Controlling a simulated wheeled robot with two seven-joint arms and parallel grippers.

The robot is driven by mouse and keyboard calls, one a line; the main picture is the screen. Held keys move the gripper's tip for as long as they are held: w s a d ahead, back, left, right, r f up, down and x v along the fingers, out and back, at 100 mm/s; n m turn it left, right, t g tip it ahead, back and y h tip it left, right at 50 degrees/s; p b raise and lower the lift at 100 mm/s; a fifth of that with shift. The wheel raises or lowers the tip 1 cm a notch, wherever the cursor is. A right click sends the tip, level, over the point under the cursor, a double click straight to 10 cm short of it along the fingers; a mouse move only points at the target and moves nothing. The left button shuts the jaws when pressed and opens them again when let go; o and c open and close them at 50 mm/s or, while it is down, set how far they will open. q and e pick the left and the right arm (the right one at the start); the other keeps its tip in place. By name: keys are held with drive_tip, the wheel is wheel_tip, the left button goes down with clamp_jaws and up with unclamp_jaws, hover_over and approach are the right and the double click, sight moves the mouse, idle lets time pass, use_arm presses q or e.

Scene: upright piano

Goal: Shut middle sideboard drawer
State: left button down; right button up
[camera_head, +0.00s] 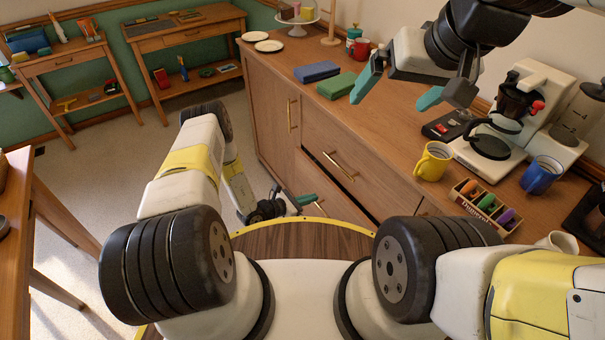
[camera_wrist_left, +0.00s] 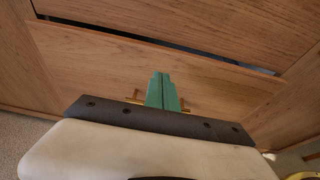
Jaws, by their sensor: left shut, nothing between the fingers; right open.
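The sideboard's middle drawer (camera_head: 318,184) is wooden and sits below the upper drawer (camera_head: 335,140). In the left wrist view its front (camera_wrist_left: 100,72) stands slightly out, with a dark gap along its top edge. My left gripper (camera_head: 307,199) is low in front of this drawer, fingers shut and empty. In the left wrist view the green fingertips (camera_wrist_left: 162,82) overlap the brass handle (camera_wrist_left: 187,108), whose ends show on both sides; I cannot tell whether they touch. My right gripper (camera_head: 400,88) is open and empty above the sideboard top.
The sideboard top (camera_head: 385,120) holds blue and green folded cloths (camera_head: 317,71), a yellow mug (camera_head: 432,161), a blue mug (camera_head: 541,175), a coffee machine (camera_head: 500,120) and a small crate (camera_head: 482,203). A table (camera_head: 50,215) stands at the left. Open floor (camera_head: 95,165) lies between.

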sight(333, 187)
use_arm(q)
drive_tip(key=x, duration=0.6)
drive_tip(key=shift+d+r, duration=0.1)
drive_tip(key=shift+r, duration=0.25)
drive_tip(key=shift+w+d, duration=0.4)
drive_tip(key=shift+d, duration=0.05)
drive_tip(key=w+d, duration=0.1)
drive_tip(key=d, duration=0.1)
drive_tip(key=shift+w+d, duration=0.35)
drive_tip(key=shift+w, duration=0.05)
drive_tip(key=shift+w+d+r, duration=0.15)
drive_tip(key=shift+w+d, duration=0.05)
drive_tip(key=shift+d, duration=0.1)
